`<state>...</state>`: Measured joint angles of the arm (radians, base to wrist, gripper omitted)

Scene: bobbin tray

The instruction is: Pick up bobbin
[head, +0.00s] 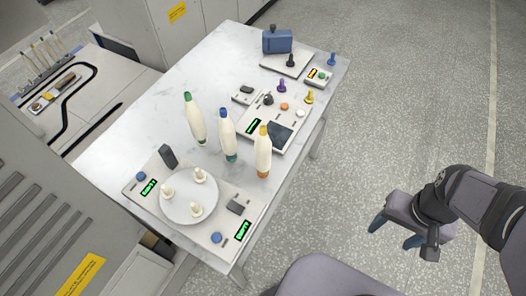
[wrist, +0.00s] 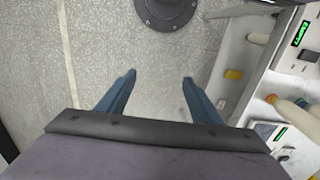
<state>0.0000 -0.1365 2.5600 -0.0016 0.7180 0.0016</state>
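Three cream bobbins stand on the table in the head view: one with a green tip (head: 196,121), one with a blue tip (head: 228,137), and one with a yellow tip and orange base (head: 263,153). They stand in a row between the round white plate and the grey control panels. My gripper (head: 395,233) is to the right of the table, over the floor, apart from all bobbins. In the wrist view my gripper (wrist: 159,78) has its two blue fingers spread, with only floor between them. Cream and yellow pieces, partly cut off, show at that view's right edge.
A white round plate (head: 180,211) with three pegs sits on a panel at the table's near end. A control panel (head: 284,112) with knobs and a blue box (head: 278,41) stand farther back. A machine (head: 40,225) is at left. The floor between gripper and table is clear.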

